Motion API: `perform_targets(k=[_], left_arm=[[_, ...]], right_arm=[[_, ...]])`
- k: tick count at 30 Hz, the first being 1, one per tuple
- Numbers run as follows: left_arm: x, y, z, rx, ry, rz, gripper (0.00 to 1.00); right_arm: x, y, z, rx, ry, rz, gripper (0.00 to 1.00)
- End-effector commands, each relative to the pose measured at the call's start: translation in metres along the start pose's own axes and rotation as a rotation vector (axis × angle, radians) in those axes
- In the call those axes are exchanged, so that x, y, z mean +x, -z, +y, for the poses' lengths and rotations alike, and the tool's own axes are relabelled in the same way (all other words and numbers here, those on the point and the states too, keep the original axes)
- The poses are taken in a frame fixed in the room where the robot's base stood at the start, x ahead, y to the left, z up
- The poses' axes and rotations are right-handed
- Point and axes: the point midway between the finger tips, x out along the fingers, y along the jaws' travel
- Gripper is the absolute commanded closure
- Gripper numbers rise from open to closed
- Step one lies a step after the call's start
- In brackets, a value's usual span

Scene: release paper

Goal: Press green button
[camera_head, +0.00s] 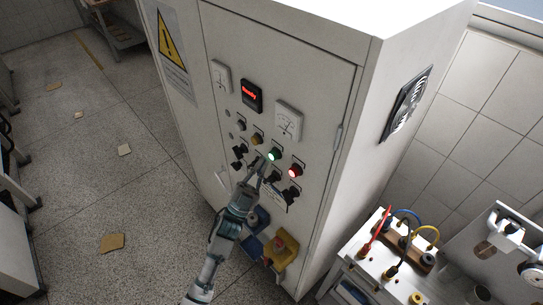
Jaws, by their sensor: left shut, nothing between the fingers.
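The green button (274,154) is lit on the front panel of a tall white cabinet (320,75), in the middle of the head view. A lit red button (295,171) is to its lower right. My left gripper (262,163) is shut and empty. Its fingertips are just left of and slightly below the green button, close to the panel. I cannot tell whether they touch anything. My right gripper is not in view.
Black knobs (293,192), gauges (289,119) and a red-lit display (251,95) share the panel. Blue and yellow bins (282,248) sit low on the cabinet. A bench with cables (385,270) stands at right. Floor at left has scattered paper scraps (111,242).

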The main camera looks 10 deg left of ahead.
Motion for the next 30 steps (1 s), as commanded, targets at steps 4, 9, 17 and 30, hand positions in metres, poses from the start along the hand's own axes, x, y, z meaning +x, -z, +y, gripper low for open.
perform_targets(k=[4, 9, 17, 30], left_arm=[[-0.005, 0.004, -0.004, 0.001, 0.0, -0.001, 1.0], [-0.016, 0.013, -0.013, 0.002, -0.001, -0.001, 1.0], [-0.032, 0.024, -0.024, 0.001, 0.0, 0.0, 1.0], [-0.035, 0.025, -0.025, 0.0, 0.0, 0.0, 1.0]], right_arm=[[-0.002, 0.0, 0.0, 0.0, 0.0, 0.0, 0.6], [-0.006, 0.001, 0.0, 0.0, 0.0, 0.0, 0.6], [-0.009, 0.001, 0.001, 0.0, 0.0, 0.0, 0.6], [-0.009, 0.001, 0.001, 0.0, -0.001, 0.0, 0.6]])
